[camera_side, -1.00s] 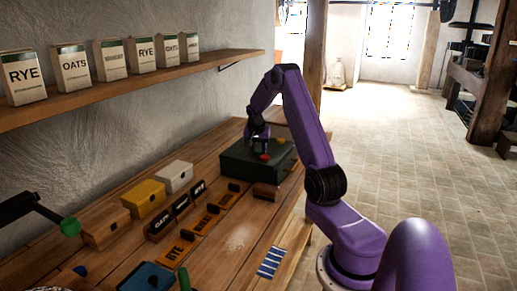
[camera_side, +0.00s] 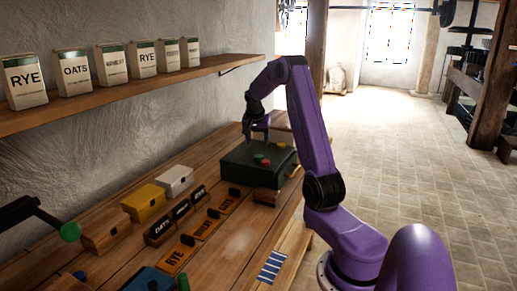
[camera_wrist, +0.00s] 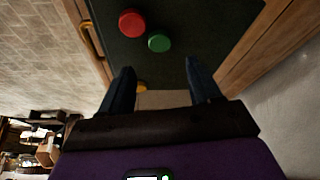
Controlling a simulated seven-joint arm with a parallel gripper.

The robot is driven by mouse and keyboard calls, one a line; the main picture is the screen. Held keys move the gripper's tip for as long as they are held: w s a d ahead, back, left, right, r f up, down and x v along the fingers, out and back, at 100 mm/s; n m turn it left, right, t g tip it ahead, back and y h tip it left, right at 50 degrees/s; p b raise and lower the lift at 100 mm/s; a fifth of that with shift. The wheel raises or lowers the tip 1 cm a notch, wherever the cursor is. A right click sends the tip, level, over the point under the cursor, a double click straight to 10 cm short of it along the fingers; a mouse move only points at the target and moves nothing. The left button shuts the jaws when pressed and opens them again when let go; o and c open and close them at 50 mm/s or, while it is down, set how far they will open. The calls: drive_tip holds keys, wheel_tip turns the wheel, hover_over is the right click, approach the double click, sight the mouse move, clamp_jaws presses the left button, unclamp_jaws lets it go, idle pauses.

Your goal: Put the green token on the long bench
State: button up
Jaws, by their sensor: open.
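The green token (camera_wrist: 159,41) lies on the dark green top of a low box, close to a red token (camera_wrist: 132,23). In the side view the green token (camera_side: 258,157) and the red token (camera_side: 266,162) show on the box (camera_side: 240,175). My gripper (camera_wrist: 160,68) is open, with nothing between its fingers; the green token lies just beyond the fingertips in the wrist view. In the side view my gripper (camera_side: 256,137) hangs over the far left part of the box. The long wooden bench (camera_side: 232,240) carries the box.
Yellow (camera_side: 146,202), white (camera_side: 175,180) and brown (camera_side: 106,232) boxes stand along the wall side of the bench. Lettered blocks, including an orange RYE block (camera_side: 176,258), stand in front of them. A blue striped piece (camera_side: 270,268) lies at the front edge. A shelf (camera_side: 120,92) holds several packets.

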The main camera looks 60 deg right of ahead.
drive_tip(key=w+a+r+n+t+y, duration=0.15)
drive_tip(key=a+n, duration=0.25)
drive_tip(key=a, duration=0.9)
drive_tip(key=w+a+r+n+y, duration=0.1)
drive_tip(key=w+a+r+n, duration=0.3)
drive_tip(key=a, duration=0.9)
drive_tip(key=s+a+f+n+y, duration=0.1)
drive_tip(key=s+a+n, duration=0.35)
drive_tip(key=a, duration=0.25)
drive_tip(key=s+a+f+n, duration=0.1)
drive_tip(key=s+a+n, duration=0.2)
drive_tip(key=s+a, duration=0.3)
drive_tip(key=s+a+n+g, duration=0.1)
drive_tip(key=s+a+n, duration=0.3)
drive_tip(key=s, duration=0.2)
drive_tip(key=s+a+f+n+y, duration=0.1)
drive_tip(key=s+a+n, duration=0.2)
drive_tip(key=s+a, duration=0.2)
drive_tip(key=shift+s+n+g, duration=0.35)
drive_tip(key=shift+s, duration=0.85)
drive_tip(key=shift+o, duration=0.6)
drive_tip(key=s+f+n, duration=0.1)
drive_tip(key=s+n, duration=0.3)
drive_tip(key=s, duration=0.4)
drive_tip(key=shift+s+f+g, duration=0.15)
drive_tip(key=shift+f+g, duration=0.05)
drive_tip(key=shift+g, duration=0.2)
